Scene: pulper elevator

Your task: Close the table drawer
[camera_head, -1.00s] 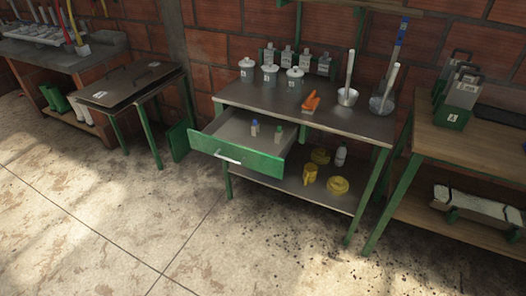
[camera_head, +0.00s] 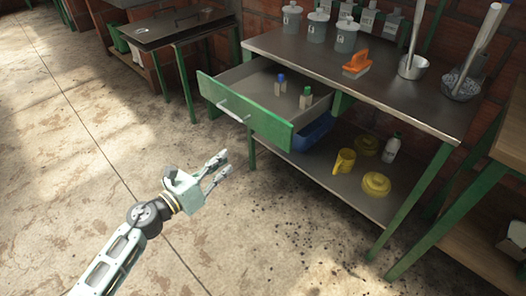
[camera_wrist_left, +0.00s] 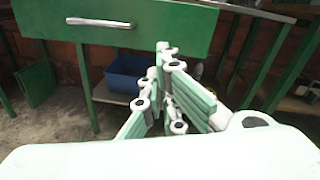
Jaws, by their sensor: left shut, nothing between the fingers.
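The table drawer (camera_head: 243,112) has a green front with a pale bar handle (camera_head: 233,110) and is pulled open from the steel-topped table (camera_head: 390,82). Two small bottles (camera_head: 306,98) stand inside it. In the left wrist view the drawer front (camera_wrist_left: 165,28) spans the top, with its handle (camera_wrist_left: 100,23) at upper left. My left gripper (camera_head: 222,168) is in front of and below the drawer front, apart from it, empty and with its fingers shut. It also shows in the left wrist view (camera_wrist_left: 163,52). My right gripper is not in view.
A blue bin (camera_head: 312,132), yellow items (camera_head: 376,184) and a white bottle (camera_head: 391,148) are on the lower shelf. Canisters (camera_head: 346,36), an orange-handled brush (camera_head: 357,64) and metal pots (camera_head: 413,66) stand on the tabletop. Floor left of the drawer is clear.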

